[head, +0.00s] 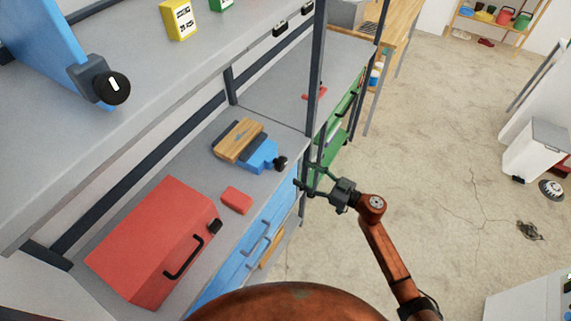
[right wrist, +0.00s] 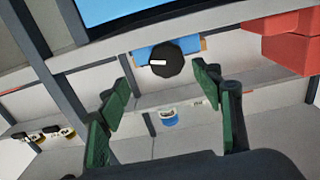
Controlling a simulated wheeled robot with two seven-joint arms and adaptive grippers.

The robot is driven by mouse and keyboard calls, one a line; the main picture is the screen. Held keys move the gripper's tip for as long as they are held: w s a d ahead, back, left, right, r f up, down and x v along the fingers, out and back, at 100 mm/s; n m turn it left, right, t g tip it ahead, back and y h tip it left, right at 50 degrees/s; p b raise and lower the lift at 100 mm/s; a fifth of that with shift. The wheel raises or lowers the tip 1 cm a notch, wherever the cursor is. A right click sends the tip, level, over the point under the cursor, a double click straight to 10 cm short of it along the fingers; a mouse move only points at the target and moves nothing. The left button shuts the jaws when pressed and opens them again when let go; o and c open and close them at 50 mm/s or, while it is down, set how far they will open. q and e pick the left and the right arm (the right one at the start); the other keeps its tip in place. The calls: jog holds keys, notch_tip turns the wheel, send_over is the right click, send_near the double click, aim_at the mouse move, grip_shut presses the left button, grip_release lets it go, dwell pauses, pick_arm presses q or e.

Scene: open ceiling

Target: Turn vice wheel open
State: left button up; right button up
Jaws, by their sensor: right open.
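A blue vice (head: 262,155) with wooden blocks (head: 238,139) sits on the grey lower workbench. Its black wheel (head: 281,163) faces the bench's front edge. My right gripper (head: 307,180) is open and empty, in front of the bench edge and a short way right of the wheel. In the right wrist view the black wheel (right wrist: 166,61) with a white mark shows ahead, between and beyond the spread green fingers (right wrist: 160,80). The fingers look apart from the wheel. My left gripper is not in view.
A red toolbox (head: 150,245) and a small red box (head: 236,200) lie on the bench near the vice. A dark upright post (head: 317,95) stands just behind my right gripper. An upper shelf (head: 150,120) overhangs at left. The floor at right (head: 450,150) is mostly clear.

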aim_at(284, 164)
jog(key=a, duration=0.2)
jog(key=w+a+r, duration=0.1)
jog(key=b+x, duration=0.1)
jog(key=x, duration=0.2)
jog(key=shift+w+a, duration=0.25)
jog(key=shift+a, duration=0.05)
jog(key=shift+w+a, duration=0.45)
jog(key=shift+a, duration=0.1)
jog(key=c, duration=1.1)
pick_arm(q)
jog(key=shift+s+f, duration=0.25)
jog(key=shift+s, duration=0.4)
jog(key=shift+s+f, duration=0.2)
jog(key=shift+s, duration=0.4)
pick_arm(e)
jog(key=shift+c, duration=0.2)
